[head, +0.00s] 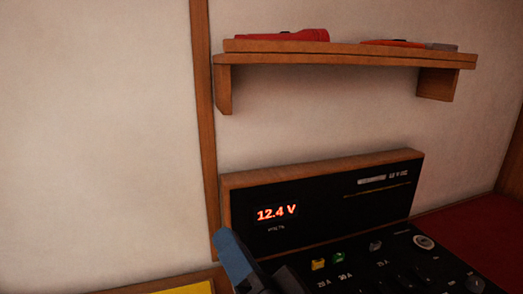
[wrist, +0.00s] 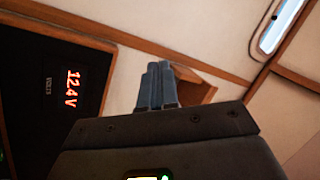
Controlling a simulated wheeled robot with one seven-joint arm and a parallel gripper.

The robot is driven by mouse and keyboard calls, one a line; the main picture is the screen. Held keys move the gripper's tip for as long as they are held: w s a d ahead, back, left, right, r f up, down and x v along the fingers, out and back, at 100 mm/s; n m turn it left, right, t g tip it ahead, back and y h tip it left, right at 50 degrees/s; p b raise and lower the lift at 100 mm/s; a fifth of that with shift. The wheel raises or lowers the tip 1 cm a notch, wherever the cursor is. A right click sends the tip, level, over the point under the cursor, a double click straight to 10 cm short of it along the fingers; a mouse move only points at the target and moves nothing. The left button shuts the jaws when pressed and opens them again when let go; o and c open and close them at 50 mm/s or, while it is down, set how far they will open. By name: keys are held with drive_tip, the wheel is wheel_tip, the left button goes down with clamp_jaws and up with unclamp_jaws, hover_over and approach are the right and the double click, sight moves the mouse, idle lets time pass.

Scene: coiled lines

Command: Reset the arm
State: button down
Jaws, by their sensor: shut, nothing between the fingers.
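My gripper (wrist: 154,82) shows in the wrist view with its two blue-grey fingers side by side, shut and empty. In the head view a blue part of my arm's end (head: 236,262) rises at the bottom edge, in front of the lower left of the black panel. The fingertips cannot be made out clearly there. In the wrist view the fingers point up toward the pale wall and a wooden bracket behind them, and they touch nothing that I can see.
A black panel (head: 330,205) reads 12.4 V; below it are coloured switches (head: 338,257) and knobs. Above is a wooden shelf (head: 345,60) holding a red torch-like object (head: 285,36) and an orange item (head: 392,43). A yellow item (head: 185,288) lies lower left. A red surface (head: 480,235) is at right.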

drive_tip(key=s+d+f+m+h, duration=0.3)
drive_tip(key=s+d+f+h, duration=0.7)
drive_tip(key=s+d+f, duration=0.45)
drive_tip(key=s+d+f+n+g+h, duration=0.1)
drive_tip(key=s+d+n, duration=0.2)
drive_tip(key=s, duration=0.6)
drive_tip(key=s+d+f+n+g, duration=0.1)
drive_tip(key=s+d+n, duration=0.2)
drive_tip(key=s+d, duration=0.4)
drive_tip(key=shift+s+d+n+g+h, duration=0.3)
drive_tip(key=shift+s+g+h, duration=0.1)
drive_tip(key=shift+s, duration=0.45)
